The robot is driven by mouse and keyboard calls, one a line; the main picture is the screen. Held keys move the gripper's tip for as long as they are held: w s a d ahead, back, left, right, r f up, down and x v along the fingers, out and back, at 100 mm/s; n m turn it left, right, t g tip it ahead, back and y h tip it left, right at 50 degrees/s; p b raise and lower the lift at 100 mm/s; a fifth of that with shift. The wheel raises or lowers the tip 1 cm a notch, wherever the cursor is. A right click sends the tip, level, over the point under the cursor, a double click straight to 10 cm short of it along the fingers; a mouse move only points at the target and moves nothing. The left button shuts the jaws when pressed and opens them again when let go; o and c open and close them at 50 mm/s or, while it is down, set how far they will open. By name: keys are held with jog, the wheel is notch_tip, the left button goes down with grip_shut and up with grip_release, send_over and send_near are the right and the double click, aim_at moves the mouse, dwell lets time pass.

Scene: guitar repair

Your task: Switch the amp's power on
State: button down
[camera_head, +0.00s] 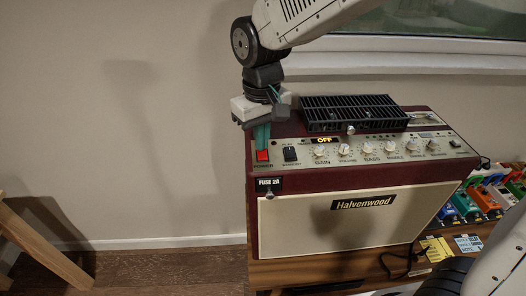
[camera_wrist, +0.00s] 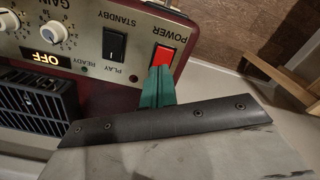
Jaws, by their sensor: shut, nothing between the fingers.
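The amp (camera_head: 300,225) is a dark red cabinet with a cream front labelled Halvenwood. Its red power switch (camera_head: 262,155) is at the left end of the control panel, and it also shows in the wrist view (camera_wrist: 162,56). A small display (camera_head: 324,140) reads OFF; it shows upside down in the wrist view (camera_wrist: 50,60). The black standby switch (camera_head: 290,154) is just right of the power switch. My gripper (camera_head: 262,146) is shut and empty, its green fingertips pointing down at the power switch. In the wrist view the fingertips (camera_wrist: 160,72) overlap the switch's edge; I cannot tell whether they touch.
A black finned unit (camera_head: 350,112) lies on top of the amp. A row of knobs (camera_head: 370,149) runs right of the switches. Several coloured pedals (camera_head: 465,205) stand on the right. A wooden frame (camera_head: 40,240) is at lower left. The wall area left of the amp is clear.

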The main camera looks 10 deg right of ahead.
jog(key=shift+f, duration=0.3)
jog(key=shift+r, duration=3.55)
jog(key=shift+s+d+f+g, duration=0.15)
jog(key=shift+s+d+f, duration=0.25)
jog(key=shift+s, duration=0.2)
jog(key=shift+s+d+f+g, duration=0.15)
jog(key=shift+s+d+f, duration=0.2)
jog(key=shift+s, duration=0.2)
jog(key=s+d+r+m+t, duration=0.1)
jog(key=s+d+m, duration=0.4)
jog(key=s+d, duration=1.2)
jog(key=d+t, duration=0.1)
jog(key=d, duration=0.1)
jog(key=shift+d+r+m, duration=0.15)
jog(key=shift+d+m, duration=0.15)
